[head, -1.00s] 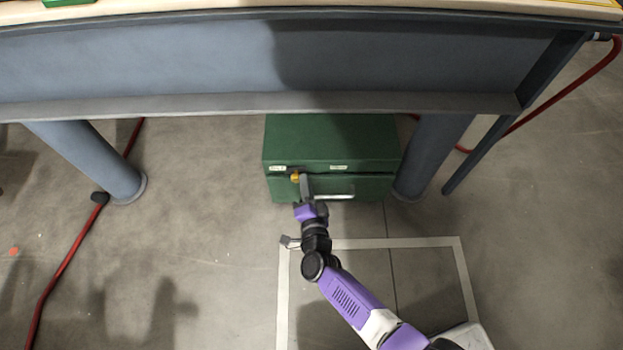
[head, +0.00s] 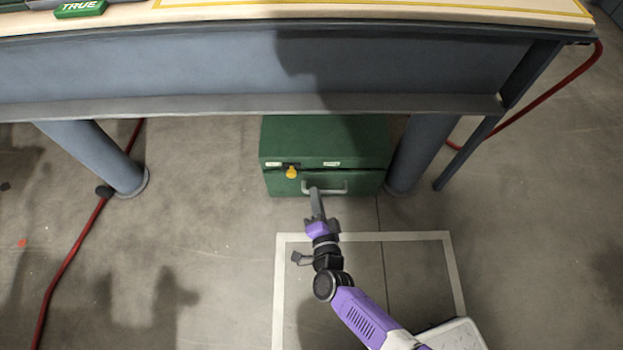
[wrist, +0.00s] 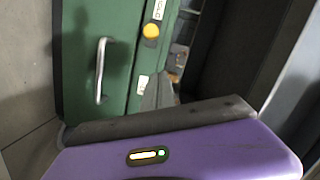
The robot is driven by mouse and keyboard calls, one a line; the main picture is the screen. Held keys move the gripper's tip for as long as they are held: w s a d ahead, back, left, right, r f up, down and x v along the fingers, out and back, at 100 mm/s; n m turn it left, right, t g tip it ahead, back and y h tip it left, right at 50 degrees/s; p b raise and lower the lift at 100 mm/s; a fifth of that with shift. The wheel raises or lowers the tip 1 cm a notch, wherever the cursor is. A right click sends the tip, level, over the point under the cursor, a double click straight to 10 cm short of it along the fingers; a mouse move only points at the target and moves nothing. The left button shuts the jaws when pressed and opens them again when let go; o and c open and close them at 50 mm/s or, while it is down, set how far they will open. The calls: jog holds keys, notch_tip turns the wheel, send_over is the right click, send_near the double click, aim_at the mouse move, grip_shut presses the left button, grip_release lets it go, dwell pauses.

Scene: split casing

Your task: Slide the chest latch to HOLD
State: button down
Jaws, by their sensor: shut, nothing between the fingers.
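The green chest (head: 322,140) stands on the floor under the bench. Its latch has a yellow knob (head: 291,172) on the front, just right of and below the left small white label (head: 273,164). A second white label (head: 332,164) sits farther right, and the lettering is too small to read. The knob also shows in the wrist view (wrist: 151,31), close to one label. My gripper (head: 314,190) is shut and empty. Its tips are right of and below the knob, apart from it, in front of the left part of the grey handle (head: 340,190).
The bench's blue beam (head: 180,72) runs above the chest, with a leg (head: 411,152) close on the chest's right. A white taped outline (head: 365,238) lies on the floor in front. A red hose (head: 70,260) lies at left.

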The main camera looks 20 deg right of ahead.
jog(key=shift+s+a+r+p, duration=0.1)
jog(key=shift+s+p, duration=0.05)
jog(key=shift+s, duration=0.55)
jog(key=shift+s+a+r+p, duration=0.1)
jog(key=shift+s+p, duration=0.05)
jog(key=shift+s, duration=0.55)
jog(key=s+a+r+n+t+y, duration=0.1)
jog(key=a+r+n+y, duration=0.1)
jog(key=r+n, duration=0.15)
jog(key=s+a+r+n+y, duration=0.1)
jog(key=a+r+n+y, duration=0.1)
jog(key=r, duration=0.3)
jog(key=s+d+r+n+g, duration=0.1)
jog(key=s+d+r+n, duration=0.25)
jog(key=s+r, duration=0.5)
jog(key=s+d+r+n+g+h, duration=0.1)
jog(key=s+d+r+n, duration=0.3)
jog(key=s, duration=0.7)
jog(key=s+d+r+n+g, duration=0.15)
jog(key=s+d+r, duration=0.25)
jog(key=s+r, duration=0.45)
notch_tip(320, 180, up, 28)
jog(key=p, duration=2.9)
jog(key=shift+s+a+r+t, duration=0.15)
jog(key=shift+a+r+t, duration=0.05)
jog(key=shift+a+t, duration=0.15)
